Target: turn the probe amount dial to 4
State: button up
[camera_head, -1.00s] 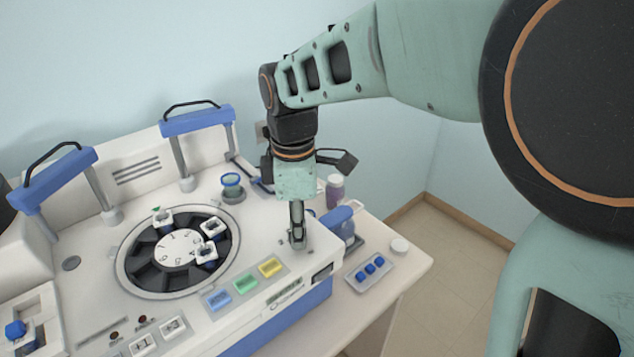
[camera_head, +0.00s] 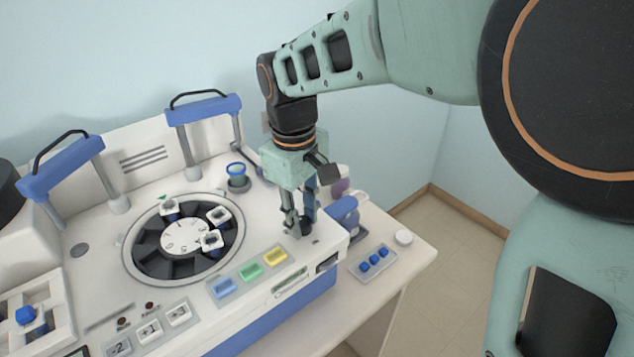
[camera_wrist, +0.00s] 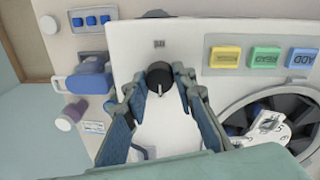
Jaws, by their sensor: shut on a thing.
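The dial is a small black round knob (camera_wrist: 158,75) with a white pointer line, on the white top of the staining machine (camera_head: 75,265). In the wrist view the line points down the picture, towards my palm. My gripper (camera_wrist: 158,84) has one finger on each side of the knob and is shut on it. In the head view the gripper (camera_head: 299,226) points down at the machine's right front corner, and its fingers partly hide the dark knob. No scale numbers around the dial can be read.
Yellow (camera_head: 276,256), green (camera_head: 250,270) and blue (camera_head: 222,287) buttons lie left of the dial. A round carousel (camera_head: 135,248) with white pieces is further left. A blue-handled part (camera_head: 343,210) and a tray with blue pieces (camera_head: 372,262) stand to the right.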

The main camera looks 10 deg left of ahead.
aim_at(301, 223)
dwell(0.3)
jog(key=o, duration=1.2)
jog(key=shift+c, duration=0.2)
notch_tip(301, 223, up, 12)
jog(key=shift+s+a, duration=0.2)
jog(key=shift+s, duration=0.1)
jog(key=shift+d, duration=0.1)
